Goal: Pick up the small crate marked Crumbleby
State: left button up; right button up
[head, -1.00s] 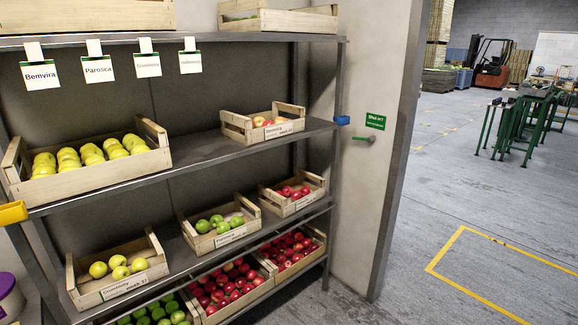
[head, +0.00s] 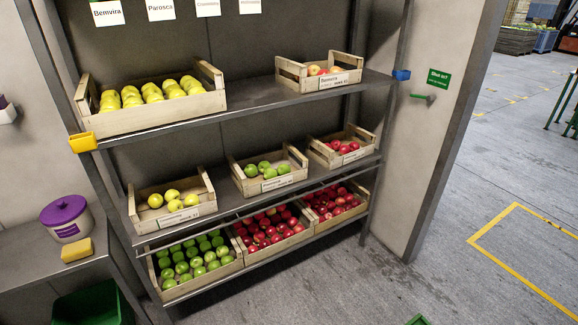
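A small crate labelled Bemvira (head: 290,77) stands on the shelf above, at the right. Neither of my grippers is in view.
A large crate of yellow apples (head: 150,122) fills the upper shelf's left. Large crates of green and red apples stand on the bottom shelf. A side table at left holds a purple-lidded tub (head: 66,220) and yellow sponge (head: 77,250).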

aim_at(173, 198)
jog(key=u, duration=0.5)
jog(key=i+u, duration=0.3)
jog(key=u, duration=0.2)
jog(key=i+u, duration=0.25)
jog(key=u, duration=0.2)
